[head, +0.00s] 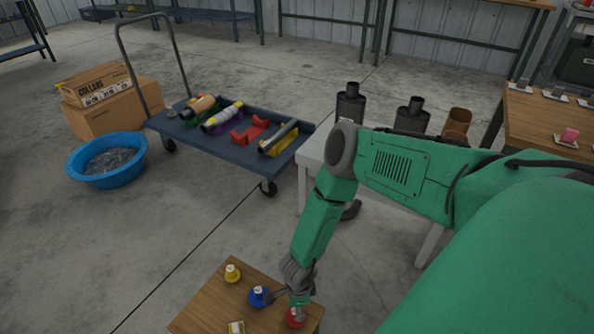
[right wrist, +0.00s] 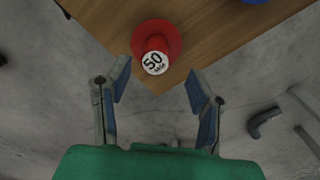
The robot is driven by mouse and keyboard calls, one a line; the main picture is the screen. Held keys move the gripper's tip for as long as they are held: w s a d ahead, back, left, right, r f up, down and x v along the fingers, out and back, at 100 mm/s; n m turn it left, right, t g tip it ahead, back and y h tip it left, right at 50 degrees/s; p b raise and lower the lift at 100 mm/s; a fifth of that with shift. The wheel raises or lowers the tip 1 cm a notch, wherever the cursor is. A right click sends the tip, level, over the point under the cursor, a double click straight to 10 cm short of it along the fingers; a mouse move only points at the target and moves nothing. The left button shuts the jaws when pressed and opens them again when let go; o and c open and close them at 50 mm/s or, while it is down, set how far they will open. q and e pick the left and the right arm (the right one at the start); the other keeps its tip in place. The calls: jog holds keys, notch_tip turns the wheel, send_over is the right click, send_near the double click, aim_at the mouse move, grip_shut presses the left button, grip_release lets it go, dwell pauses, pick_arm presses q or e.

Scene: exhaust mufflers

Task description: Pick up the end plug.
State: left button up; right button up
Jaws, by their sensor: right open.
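A red end plug (head: 295,318) stands near the corner of a small wooden table. In the right wrist view the red plug (right wrist: 168,32) has a wide round flange and a narrower end with a white label reading "50". A blue plug (head: 259,297) and a yellow plug (head: 232,273) stand farther along the same table. My right gripper (head: 287,297) is close above the red plug. In the right wrist view my right gripper (right wrist: 157,76) is open and empty, with the red plug ahead, roughly centred between the fingers. My left gripper is not in view.
A blue cart (head: 222,143) with several parts, a blue basin (head: 106,160) and cardboard boxes (head: 108,105) stand behind. Open floor lies left.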

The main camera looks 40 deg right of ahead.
aim_at(294, 312)
jog(key=f, duration=0.1)
jog(key=a+f+b, duration=0.1)
jog(key=f, duration=0.1)
jog(key=shift+a+f, duration=0.15)
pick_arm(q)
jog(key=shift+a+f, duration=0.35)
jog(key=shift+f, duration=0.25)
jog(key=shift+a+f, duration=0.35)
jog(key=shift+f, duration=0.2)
pick_arm(e)
jog(key=shift+d+f, duration=0.1)
jog(key=shift+d, duration=0.2)
grip_shut()
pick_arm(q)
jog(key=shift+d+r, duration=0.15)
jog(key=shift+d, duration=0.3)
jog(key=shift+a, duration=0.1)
pick_arm(e)
jog(key=shift+a, duration=0.1)
